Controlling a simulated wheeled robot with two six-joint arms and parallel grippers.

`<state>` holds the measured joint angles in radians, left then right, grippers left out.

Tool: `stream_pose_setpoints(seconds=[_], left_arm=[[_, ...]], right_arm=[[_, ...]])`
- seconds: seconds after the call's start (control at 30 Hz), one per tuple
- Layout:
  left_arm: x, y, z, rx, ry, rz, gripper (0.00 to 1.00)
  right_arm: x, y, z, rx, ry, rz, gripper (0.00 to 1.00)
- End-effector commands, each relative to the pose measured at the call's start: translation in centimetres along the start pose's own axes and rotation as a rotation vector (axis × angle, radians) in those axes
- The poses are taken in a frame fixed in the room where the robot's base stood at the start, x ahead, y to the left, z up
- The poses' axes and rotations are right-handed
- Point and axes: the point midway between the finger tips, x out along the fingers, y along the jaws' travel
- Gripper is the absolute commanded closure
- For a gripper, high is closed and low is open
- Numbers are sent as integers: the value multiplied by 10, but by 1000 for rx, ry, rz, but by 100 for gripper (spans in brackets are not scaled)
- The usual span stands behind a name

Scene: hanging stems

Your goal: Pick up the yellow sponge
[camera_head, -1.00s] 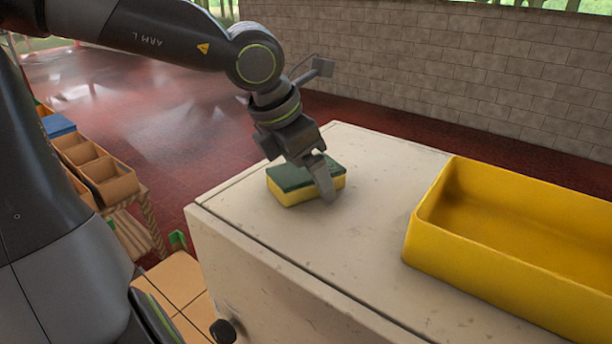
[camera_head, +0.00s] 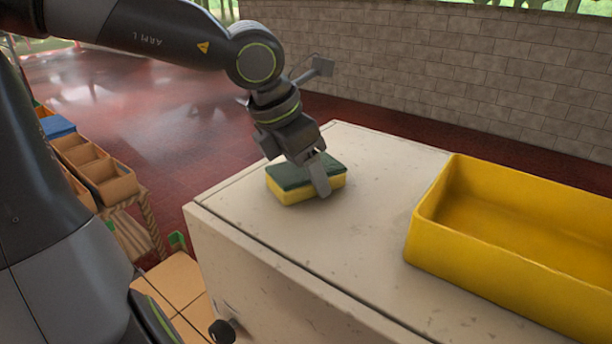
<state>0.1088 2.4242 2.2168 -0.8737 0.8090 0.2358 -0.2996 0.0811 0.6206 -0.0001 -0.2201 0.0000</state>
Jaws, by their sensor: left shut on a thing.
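The yellow sponge (camera_head: 290,193) has a dark green top layer and lies flat on the cream cabinet top (camera_head: 350,235), near its far left corner. My left gripper (camera_head: 318,182) points down at the sponge from above. One finger shows against the sponge's near right side; the other finger is hidden behind it. The gripper is shut on the sponge, which appears to rest on the surface still. My right gripper does not show.
A yellow open bin (camera_head: 440,258) stands on the right of the cabinet top, with bare surface between it and the sponge. A wooden rack with compartments (camera_head: 100,172) stands at left on the floor. A block wall (camera_head: 450,75) runs behind.

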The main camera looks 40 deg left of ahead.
Motion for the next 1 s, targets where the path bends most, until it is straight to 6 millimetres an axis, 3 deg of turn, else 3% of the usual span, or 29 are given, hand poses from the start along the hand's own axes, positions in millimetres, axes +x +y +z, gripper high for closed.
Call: stream_pose_setpoints(seconds=[0.07,0.47,0.8,0.83,1.0], left_arm=[[0,0,0,0,0,0,64],[-10,1,5,-1,-3,4,64],[-74,0,31,-2,-4,5,64],[-80,0,34,0,-1,3,64],[-92,0,38,-1,0,0,64]], right_arm=[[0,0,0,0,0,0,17],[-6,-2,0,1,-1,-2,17],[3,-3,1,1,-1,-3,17],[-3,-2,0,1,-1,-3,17],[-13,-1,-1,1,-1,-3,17]])
